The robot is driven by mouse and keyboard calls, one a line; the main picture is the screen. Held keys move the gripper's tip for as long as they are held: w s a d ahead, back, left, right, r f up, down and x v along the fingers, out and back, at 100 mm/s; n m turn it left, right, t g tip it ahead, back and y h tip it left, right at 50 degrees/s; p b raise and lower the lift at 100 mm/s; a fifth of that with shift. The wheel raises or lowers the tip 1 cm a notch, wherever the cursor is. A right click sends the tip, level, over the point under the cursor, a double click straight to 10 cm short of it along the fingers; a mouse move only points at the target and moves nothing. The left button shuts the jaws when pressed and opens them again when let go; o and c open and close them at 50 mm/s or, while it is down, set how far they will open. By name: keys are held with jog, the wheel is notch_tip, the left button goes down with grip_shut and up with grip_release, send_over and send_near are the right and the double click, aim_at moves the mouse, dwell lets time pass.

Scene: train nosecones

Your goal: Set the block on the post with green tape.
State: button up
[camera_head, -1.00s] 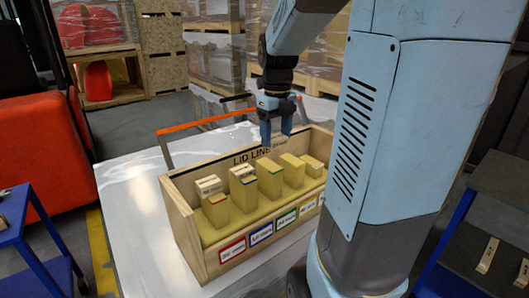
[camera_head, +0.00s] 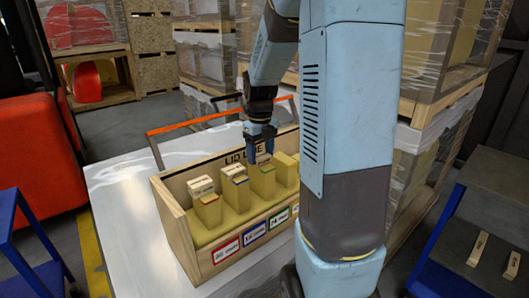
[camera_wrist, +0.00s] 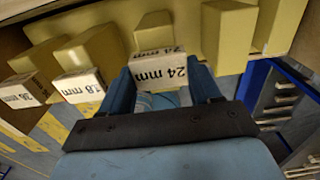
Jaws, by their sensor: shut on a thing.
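My gripper (camera_head: 261,143) is shut on a small block (camera_wrist: 160,69) whose pale face reads "24 mm" in the wrist view. The fingers (camera_wrist: 163,88) hold it at its two sides. In the head view the gripper hangs over the wooden rack (camera_head: 170,213), at the post with green tape (camera_head: 262,182), which is third from the left. The block is close to that post's top; whether they touch I cannot tell. Posts with red tape (camera_head: 208,212) and blue tape (camera_head: 236,196) stand to its left.
Other labelled blocks (camera_head: 201,186) (camera_head: 232,170) show at the red and blue posts. A yellow post (camera_head: 286,170) is close on the right; my arm hides the rack's right end. A blue trolley (camera_head: 480,220) with loose pale pieces stands at right. The metal tabletop (camera_head: 125,205) is clear at left.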

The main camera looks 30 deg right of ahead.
jog(key=shift+f, duration=0.15)
jog(key=o, duration=1.1)
